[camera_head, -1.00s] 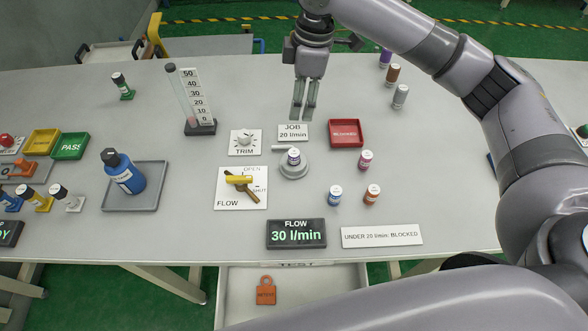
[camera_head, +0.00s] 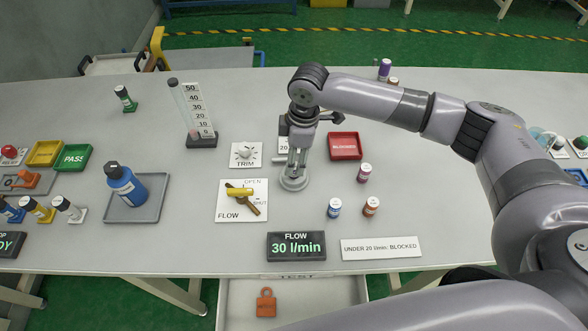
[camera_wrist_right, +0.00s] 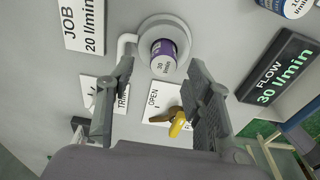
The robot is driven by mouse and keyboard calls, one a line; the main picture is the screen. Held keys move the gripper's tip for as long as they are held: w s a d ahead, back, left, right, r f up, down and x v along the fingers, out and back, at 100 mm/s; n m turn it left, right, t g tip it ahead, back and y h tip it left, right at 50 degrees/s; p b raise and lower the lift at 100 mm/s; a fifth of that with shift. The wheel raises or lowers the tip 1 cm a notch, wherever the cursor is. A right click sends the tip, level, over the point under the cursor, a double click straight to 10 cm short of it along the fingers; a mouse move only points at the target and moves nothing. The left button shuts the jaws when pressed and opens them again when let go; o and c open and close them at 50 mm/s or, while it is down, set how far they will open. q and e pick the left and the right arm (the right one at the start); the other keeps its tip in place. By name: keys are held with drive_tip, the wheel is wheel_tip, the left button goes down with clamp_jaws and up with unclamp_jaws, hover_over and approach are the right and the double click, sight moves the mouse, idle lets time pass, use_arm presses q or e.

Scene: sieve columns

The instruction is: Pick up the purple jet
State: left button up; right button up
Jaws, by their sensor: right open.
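A small purple jet with a white cap marked 30 l/min (camera_wrist_right: 164,56) stands upright in a round grey holder (camera_wrist_right: 184,31) in the right wrist view. In the head view my right gripper (camera_head: 297,160) points down over that holder (camera_head: 293,183) and mostly hides the jet. In the wrist view my right gripper (camera_wrist_right: 161,68) is open, its fingers apart on either side of the jet's line, with nothing held. Another purple jet (camera_head: 384,71) stands at the back right of the table. My left gripper is not in view.
A red tray (camera_head: 345,146) and pink, blue and orange jets (camera_head: 364,172) stand right of the holder. The FLOW plate with its yellow valve handle (camera_head: 240,193) is close on the left. A tall tube gauge (camera_head: 200,141) stands behind left.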

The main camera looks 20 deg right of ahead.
sight(294, 172)
drive_tip(key=shift+s+a+f, duration=0.1)
drive_tip(key=shift+f, duration=1.65)
clamp_jaws()
